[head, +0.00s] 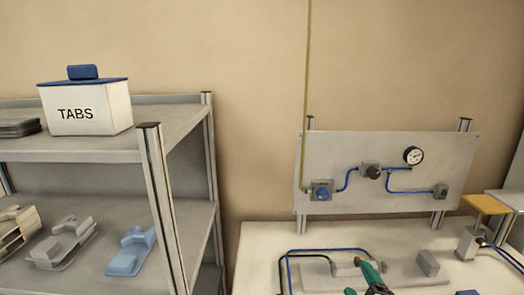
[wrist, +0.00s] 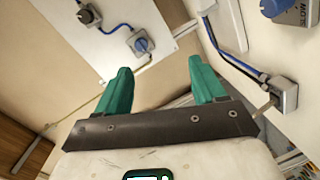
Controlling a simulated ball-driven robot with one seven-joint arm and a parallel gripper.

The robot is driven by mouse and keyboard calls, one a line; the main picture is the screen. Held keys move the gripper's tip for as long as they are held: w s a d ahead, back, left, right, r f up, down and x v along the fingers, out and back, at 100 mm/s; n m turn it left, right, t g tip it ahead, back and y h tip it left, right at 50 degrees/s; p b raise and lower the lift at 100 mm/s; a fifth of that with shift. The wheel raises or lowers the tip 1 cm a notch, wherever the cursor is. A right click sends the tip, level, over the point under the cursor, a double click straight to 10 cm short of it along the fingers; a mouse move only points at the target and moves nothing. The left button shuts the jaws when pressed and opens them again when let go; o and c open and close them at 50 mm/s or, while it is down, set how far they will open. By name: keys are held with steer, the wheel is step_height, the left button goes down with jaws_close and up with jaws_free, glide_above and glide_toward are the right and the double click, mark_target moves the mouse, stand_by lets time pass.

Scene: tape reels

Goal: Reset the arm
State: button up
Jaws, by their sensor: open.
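My gripper (wrist: 160,88) shows in the wrist view with its two green fingers spread apart and nothing between them. In the head view the green end of my gripper (head: 372,275) is at the bottom edge, over the white bench (head: 262,243). A grey panel (head: 330,155) stands upright behind it, with a blue knob (head: 321,190), a dark knob (head: 371,171), a gauge (head: 413,155) and blue tubing. The panel also shows in the wrist view (wrist: 90,45), tilted, with a blue knob (wrist: 140,43).
A grey shelf rack (head: 160,200) stands at the left, with a white TABS box (head: 90,108) on top and a light blue part (head: 130,252) on its middle shelf. A grey block (head: 427,263) and blue and black tubing lie on the bench. A yellow-topped stand (head: 485,204) is at the right.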

steer(key=s+d+f+m+g, duration=0.2)
steer(key=s+f+m+g, duration=0.2)
steer(key=s+f, duration=0.45)
steer(key=s+d+f+m+g, duration=0.3)
steer(key=s+f+m+g, duration=0.2)
steer(key=s+f, duration=0.35)
steer(key=s+f+m+g, duration=0.2)
steer(key=s+g, duration=0.1)
steer(key=s, duration=0.6)
steer(key=s+d+f+m+g, duration=0.1)
steer(key=s+f+m+g, duration=0.1)
steer(key=s, duration=0.8)
steer(key=shift+m+g+y, duration=0.3)
steer(key=shift+m+g, duration=0.2)
steer(key=shift+g, duration=0.1)
steer(key=shift+d, duration=0.1)
